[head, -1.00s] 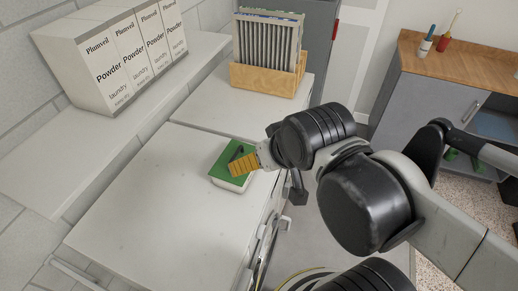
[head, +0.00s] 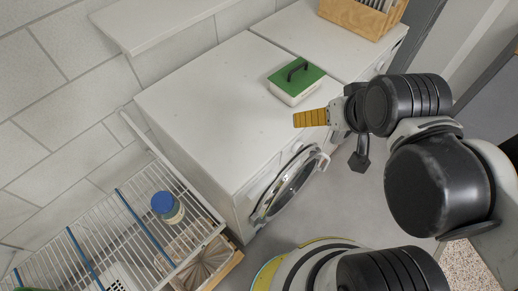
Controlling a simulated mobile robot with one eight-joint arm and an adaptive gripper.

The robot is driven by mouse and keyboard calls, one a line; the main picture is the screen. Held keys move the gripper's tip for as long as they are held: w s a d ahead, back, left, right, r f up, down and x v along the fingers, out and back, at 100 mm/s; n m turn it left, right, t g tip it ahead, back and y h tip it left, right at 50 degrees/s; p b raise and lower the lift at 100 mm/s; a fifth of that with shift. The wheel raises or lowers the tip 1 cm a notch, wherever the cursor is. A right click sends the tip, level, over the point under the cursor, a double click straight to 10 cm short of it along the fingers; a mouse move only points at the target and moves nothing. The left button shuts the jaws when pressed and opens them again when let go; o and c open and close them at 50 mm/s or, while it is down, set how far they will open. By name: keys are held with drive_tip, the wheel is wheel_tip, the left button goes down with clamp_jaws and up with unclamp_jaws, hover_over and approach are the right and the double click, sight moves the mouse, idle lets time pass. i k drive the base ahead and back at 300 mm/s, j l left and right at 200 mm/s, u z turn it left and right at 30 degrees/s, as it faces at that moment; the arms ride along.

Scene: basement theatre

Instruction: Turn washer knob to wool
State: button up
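The white washer (head: 205,105) stands against the wall, with its top and part of its front in view. Its round dark-glass door (head: 291,184) shows low on the front. The washer's knob and its setting marks cannot be made out; the front is seen steeply from above. My gripper (head: 308,118) is over the front edge of the white machines, near a green-lidded box. One yellow ribbed finger shows clearly, pointing left. I cannot tell whether the fingers are apart, and nothing is visibly held.
The green-lidded white box (head: 296,82) with a black handle sits on the machine top. A wooden rack (head: 362,17) stands farther back. A wire rack (head: 110,235) holding a blue-capped jar (head: 167,206) is at lower left. Grey floor lies in front.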

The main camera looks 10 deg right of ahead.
sight(298, 147)
drive_tip(key=k+u, duration=0.35)
drive_tip(key=k, duration=0.75)
